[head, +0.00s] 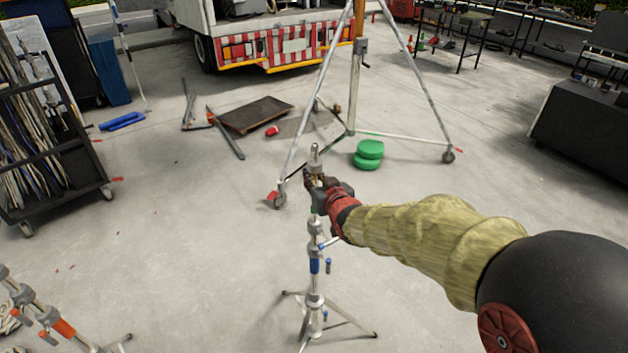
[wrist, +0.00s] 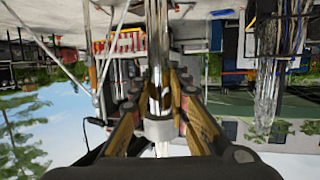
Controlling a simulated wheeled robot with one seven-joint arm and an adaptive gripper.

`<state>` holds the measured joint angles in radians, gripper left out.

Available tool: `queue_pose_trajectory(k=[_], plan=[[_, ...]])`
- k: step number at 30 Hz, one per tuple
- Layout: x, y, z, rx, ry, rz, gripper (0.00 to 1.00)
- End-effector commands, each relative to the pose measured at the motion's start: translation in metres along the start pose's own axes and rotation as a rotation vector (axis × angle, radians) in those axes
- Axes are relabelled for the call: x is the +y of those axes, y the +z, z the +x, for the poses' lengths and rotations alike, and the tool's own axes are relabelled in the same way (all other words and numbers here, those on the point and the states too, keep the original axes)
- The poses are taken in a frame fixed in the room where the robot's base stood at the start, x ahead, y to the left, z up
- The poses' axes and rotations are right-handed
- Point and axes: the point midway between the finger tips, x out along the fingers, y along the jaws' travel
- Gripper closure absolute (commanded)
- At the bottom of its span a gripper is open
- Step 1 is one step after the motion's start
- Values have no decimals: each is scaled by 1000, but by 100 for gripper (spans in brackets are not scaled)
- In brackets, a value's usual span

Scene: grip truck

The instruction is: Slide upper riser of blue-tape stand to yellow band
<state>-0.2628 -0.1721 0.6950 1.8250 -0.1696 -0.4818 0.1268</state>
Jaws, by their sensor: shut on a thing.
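The blue-tape stand (head: 315,267) stands upright on its spread legs at the lower middle of the head view, with blue tape on its column. My gripper (head: 318,183) is at the top of the stand, shut on the upper riser (head: 315,160) just below its tip. In the wrist view, which is upside down, my gripper's fingers (wrist: 160,95) close around the shiny riser (wrist: 156,40), with a grey collar (wrist: 159,128) between them. I cannot make out a yellow band on the riser; the fingers cover part of it.
An orange-tape stand (head: 62,327) stands at the lower left. A wheeled cable rack (head: 60,140) is at the left. A large tripod stand (head: 352,90) on casters and green discs (head: 369,154) lie beyond. Open concrete surrounds the blue-tape stand.

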Motion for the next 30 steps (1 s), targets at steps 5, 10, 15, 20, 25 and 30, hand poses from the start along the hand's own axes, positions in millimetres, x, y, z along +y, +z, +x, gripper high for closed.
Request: queue_pose_trajectory(k=[5, 10, 15, 20, 25, 30], plan=[[0, -16, -4, 10, 0, -1, 100], [0, -25, -6, 9, 0, -1, 100], [0, -30, -8, 9, 0, -2, 100], [0, -31, -8, 9, 0, -2, 100], [0, -30, -8, 8, 0, -2, 81], [0, -28, -8, 5, 0, -1, 71]])
